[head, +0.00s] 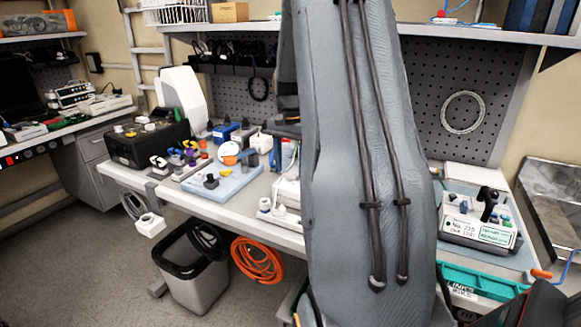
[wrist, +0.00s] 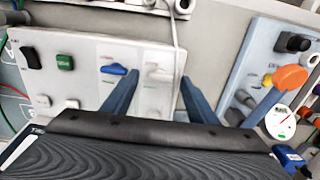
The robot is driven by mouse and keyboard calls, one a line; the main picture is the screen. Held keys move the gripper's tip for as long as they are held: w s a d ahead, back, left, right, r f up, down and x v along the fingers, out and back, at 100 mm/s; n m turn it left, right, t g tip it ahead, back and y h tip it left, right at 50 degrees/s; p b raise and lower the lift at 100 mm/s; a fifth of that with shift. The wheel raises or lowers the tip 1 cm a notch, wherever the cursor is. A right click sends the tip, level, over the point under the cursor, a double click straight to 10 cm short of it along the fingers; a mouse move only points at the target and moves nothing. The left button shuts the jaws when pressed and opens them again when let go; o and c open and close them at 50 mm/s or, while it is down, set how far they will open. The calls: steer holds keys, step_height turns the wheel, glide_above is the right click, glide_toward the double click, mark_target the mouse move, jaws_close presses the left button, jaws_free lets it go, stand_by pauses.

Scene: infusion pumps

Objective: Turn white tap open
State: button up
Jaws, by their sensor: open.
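In the wrist view a white panel (wrist: 90,85) carries a small white tap (wrist: 158,75) near its right side. A blue-handled tap (wrist: 113,70) sits to its left. My gripper (wrist: 160,86) is open, with one blue finger on each side of the white tap. The left finger lies between the blue and white taps, close to the blue handle. I see no clear contact with the white tap, and depth is hard to judge. My gripper's dark body hides the panel's lower part. In the head view my grey arm hides the fingertips and the white tap.
Right of the fingers in the wrist view is a pale blue panel with an orange knob (wrist: 290,78) and a round gauge (wrist: 281,122). A thin white cable runs down near the right finger. On the panel's left are black and green switches (wrist: 65,63).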

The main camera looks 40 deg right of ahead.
steer(key=shift+f, duration=0.5)
steer(key=shift+c, duration=0.3)
steer(key=c, duration=1)
